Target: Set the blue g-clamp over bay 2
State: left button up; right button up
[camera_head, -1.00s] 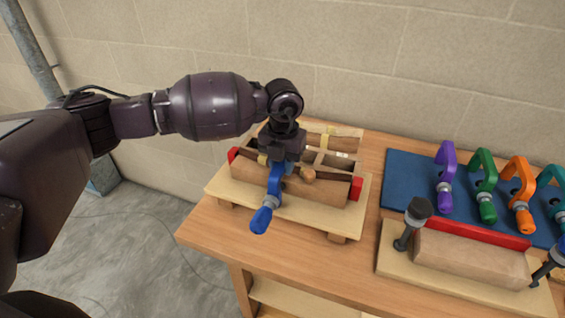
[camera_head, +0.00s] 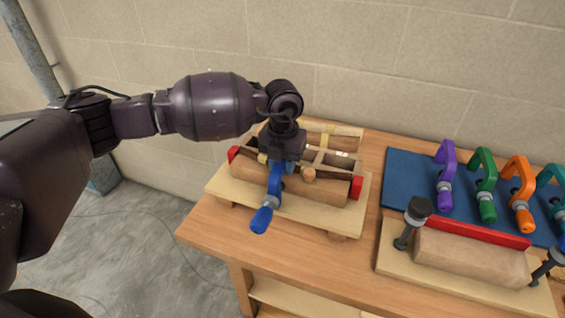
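The blue g-clamp (camera_head: 275,180) hangs from my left gripper (camera_head: 283,154) with its screw handle pointing down toward the front. My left gripper looks shut on its top, though its fingertips are partly hidden. The clamp is at the wooden bending form (camera_head: 318,187), left of its middle, in front of its front block. The form has red end pieces and a dark strip (camera_head: 333,176) along it, on a pale base board. My arm and the clamp hide part of the form. I cannot tell which bay is bay 2, or whether the clamp touches the wood. My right gripper is out of view.
Purple (camera_head: 445,176), green (camera_head: 485,186), orange (camera_head: 521,196) and teal clamps stand on a blue mat (camera_head: 409,168) at right. A second board with a wooden block (camera_head: 470,257) and dark clamps lies in front. Bare bench top lies at the front left.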

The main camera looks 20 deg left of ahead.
pick_arm(q)
jog(key=o, duration=0.4)
jog(key=shift+f, duration=0.1)
jog(key=shift+o, duration=0.2)
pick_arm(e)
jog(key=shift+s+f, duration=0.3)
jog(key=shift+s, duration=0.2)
pick_arm(q)
notch_tip(320, 180, up, 9)
jog(key=shift+r, duration=0.95)
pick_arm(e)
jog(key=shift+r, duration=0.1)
pick_arm(q)
jog(key=shift+r, duration=0.1)
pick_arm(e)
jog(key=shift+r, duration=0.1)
pick_arm(q)
notch_tip(320, 180, up, 6)
jog(key=p, duration=0.3)
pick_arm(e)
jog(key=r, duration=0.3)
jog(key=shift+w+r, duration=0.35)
